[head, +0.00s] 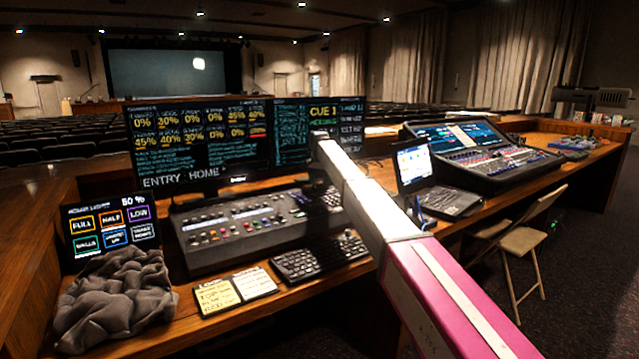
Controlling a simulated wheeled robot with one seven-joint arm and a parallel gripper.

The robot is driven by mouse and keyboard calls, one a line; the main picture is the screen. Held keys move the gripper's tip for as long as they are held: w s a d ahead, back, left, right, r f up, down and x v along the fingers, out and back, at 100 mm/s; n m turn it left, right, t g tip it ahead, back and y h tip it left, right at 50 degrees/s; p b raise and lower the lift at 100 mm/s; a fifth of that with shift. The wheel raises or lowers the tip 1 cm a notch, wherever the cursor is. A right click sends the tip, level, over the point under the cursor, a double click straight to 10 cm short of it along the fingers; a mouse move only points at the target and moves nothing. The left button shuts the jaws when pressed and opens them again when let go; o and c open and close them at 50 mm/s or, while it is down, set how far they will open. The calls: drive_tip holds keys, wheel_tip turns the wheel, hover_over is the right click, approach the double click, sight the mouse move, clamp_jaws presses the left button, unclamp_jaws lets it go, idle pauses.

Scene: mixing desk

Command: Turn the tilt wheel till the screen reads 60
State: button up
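A grey lighting console (225,235) with rows of buttons and small knobs stands on the wooden desk. I cannot pick out which control is the tilt wheel; my arm covers the console's right end. Two dark monitors stand behind it. The left monitor (200,140) shows yellow percentages and "ENTRY HOME"; the right monitor (322,110) shows "CUE 1". I cannot read a tilt value on either. My pink and white arm reaches from the lower right to the console's right end. A dark shape under its far end may be my gripper; its fingers are not distinguishable.
A small touch panel (110,228) reading 50 % stands at left, behind a crumpled grey cloth (115,300). Note cards (235,290) and a black keyboard (318,257) lie in front of the console. A laptop (413,165), a sound mixer (490,155) and a folding chair (520,242) are at right.

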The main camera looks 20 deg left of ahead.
sight(319, 183)
wheel_tip(319, 183, up, 11)
idle(0.7)
drive_tip(key=shift+f, duration=0.1)
